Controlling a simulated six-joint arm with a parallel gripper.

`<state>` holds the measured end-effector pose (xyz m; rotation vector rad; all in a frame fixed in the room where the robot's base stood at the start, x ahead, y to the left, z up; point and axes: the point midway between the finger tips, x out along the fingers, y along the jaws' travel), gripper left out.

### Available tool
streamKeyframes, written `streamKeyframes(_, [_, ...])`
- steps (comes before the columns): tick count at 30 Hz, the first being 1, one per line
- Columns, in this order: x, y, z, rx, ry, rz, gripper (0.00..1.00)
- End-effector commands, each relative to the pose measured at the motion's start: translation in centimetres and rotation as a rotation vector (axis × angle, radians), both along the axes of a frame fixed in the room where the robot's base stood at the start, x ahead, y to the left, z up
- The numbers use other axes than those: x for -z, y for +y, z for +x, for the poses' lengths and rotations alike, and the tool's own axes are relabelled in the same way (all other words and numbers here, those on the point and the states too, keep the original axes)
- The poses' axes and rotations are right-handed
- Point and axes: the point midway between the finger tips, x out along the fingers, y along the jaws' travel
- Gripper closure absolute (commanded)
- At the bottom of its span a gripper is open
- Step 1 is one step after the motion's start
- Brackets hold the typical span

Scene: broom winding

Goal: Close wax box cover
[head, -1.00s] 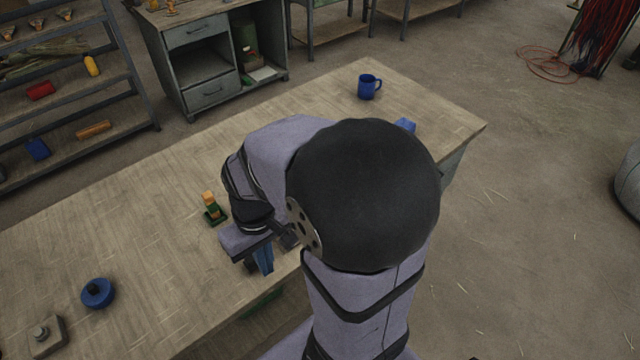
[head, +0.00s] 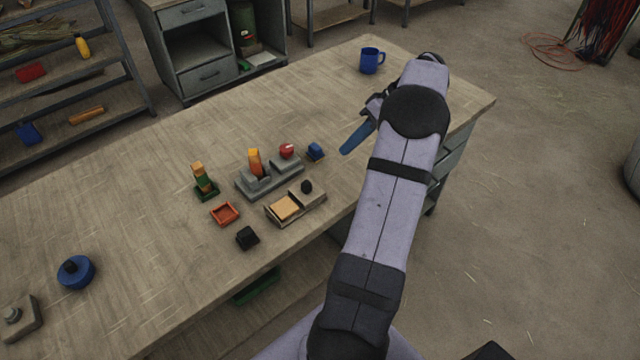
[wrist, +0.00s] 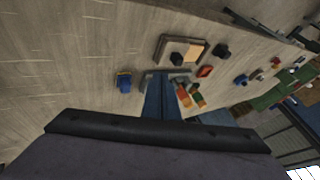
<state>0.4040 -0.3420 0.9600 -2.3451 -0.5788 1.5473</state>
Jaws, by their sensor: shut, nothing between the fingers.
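The wax box (head: 272,218) is a small open-topped rectangle near the table's front edge, also in the wrist view (wrist: 164,49). A tan wax-like slab (head: 286,207) shows in its left half. A dark knob (head: 306,187) sits at its right half; I cannot tell whether it is fixed to a cover. My gripper (head: 345,151) has blue fingers, shut and empty, above the table right of the box and apart from it. The fingers also show in the wrist view (wrist: 160,80).
A grey holder (head: 262,187) with an orange-handled piece and a red knob stands behind the box. A red tray (head: 225,213), black block (head: 247,237), green stand (head: 206,192) and blue block (head: 315,151) are close by. A blue mug (head: 371,60) is at the back.

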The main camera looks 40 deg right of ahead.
Motion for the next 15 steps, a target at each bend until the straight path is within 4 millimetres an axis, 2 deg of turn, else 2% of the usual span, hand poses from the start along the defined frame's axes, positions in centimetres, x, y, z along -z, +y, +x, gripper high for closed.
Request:
streamKeyframes(1, [0.55, -0.75, -0.33, 0.000, -0.017, 0.001, 1.00])
streamKeyframes(5, [0.50, -1.42, -0.57, -0.006, -0.040, -0.001, 1.00])
streamKeyframes(11, [0.64, -1.25, -0.45, -0.007, -0.039, 0.000, 1.00])
streamKeyframes(15, [1.42, -0.73, -0.05, -0.008, -0.038, 0.001, 1.00])
